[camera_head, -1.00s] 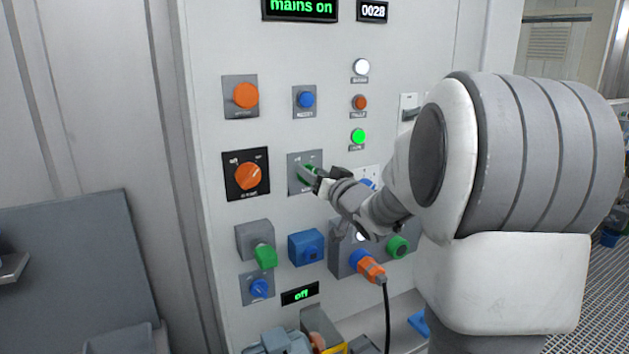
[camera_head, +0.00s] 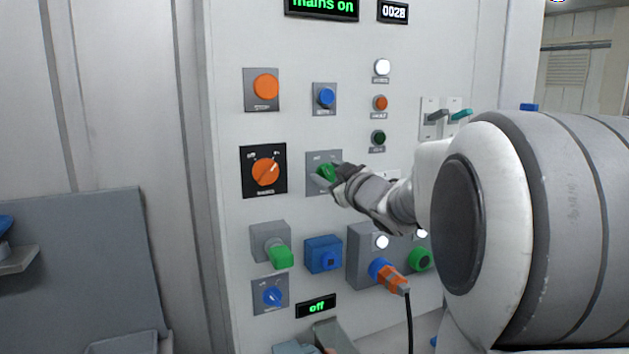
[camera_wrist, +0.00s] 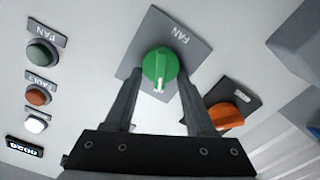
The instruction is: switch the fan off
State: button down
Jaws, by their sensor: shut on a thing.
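The fan switch is a green rotary knob (camera_head: 327,173) on a grey plate, in the middle of the panel in the head view. In the wrist view the green knob (camera_wrist: 160,68) sits on a plate marked FAN, with its white mark toward my gripper. My gripper (camera_wrist: 159,75) has one finger on each side of the knob and is shut on it. In the head view my gripper (camera_head: 329,177) reaches the knob from the right and partly covers it. The fan lamp (camera_wrist: 43,53) is dark green and unlit; it also shows in the head view (camera_head: 378,138).
An orange rotary switch (camera_head: 265,172) is just left of the fan knob. A blue button (camera_head: 326,97) is above and a blue socket (camera_head: 323,254) below. An orange plug (camera_head: 393,279) with a black cable hangs lower right. A display (camera_head: 316,306) reads "off".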

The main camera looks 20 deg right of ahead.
jog(key=shift+n, duration=0.4)
jog(key=shift+f, duration=0.1)
jog(key=shift+c, duration=1.3)
grip_release()
jog(key=shift+s, duration=0.1)
